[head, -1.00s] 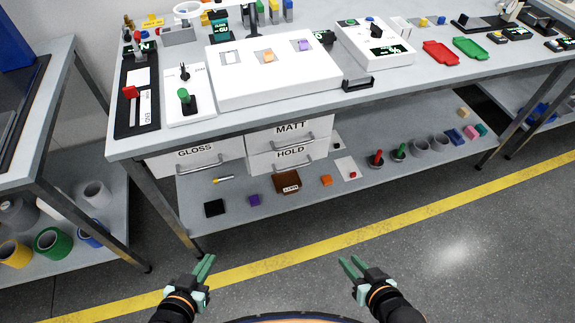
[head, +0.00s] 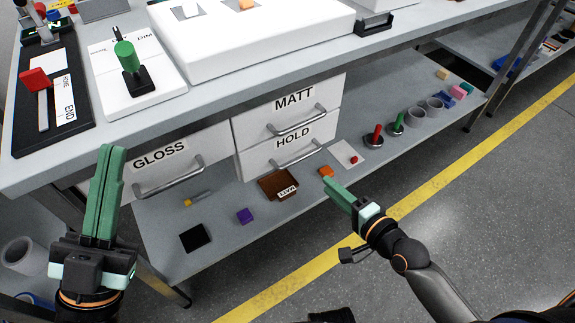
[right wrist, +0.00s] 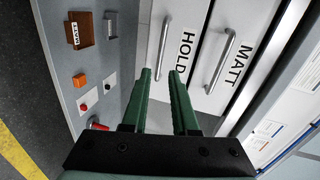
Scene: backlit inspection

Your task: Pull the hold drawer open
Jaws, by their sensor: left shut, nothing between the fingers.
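The hold drawer (head: 257,160) is the lower of two white drawers under the bench, labelled HOLD. It looks shut, its front about level with the MATT drawer above. Its grey bar handle (head: 298,158) is clear in the head view. In the right wrist view the hold drawer (right wrist: 186,45) and its handle (right wrist: 164,45) lie ahead of the fingers. My right gripper (head: 331,184) is open, in front of and right of the handle; in its wrist view (right wrist: 161,74) the handle's near end shows between the fingertips. My left gripper (head: 111,150) is shut and empty, left of the drawers.
The MATT drawer (head: 290,112) sits directly above and the GLOSS drawer (head: 175,160) to the left. On the lower shelf are a brown tray (head: 275,184), an orange block (head: 326,171) and a white card (head: 346,154). The bench edge overhangs the drawers.

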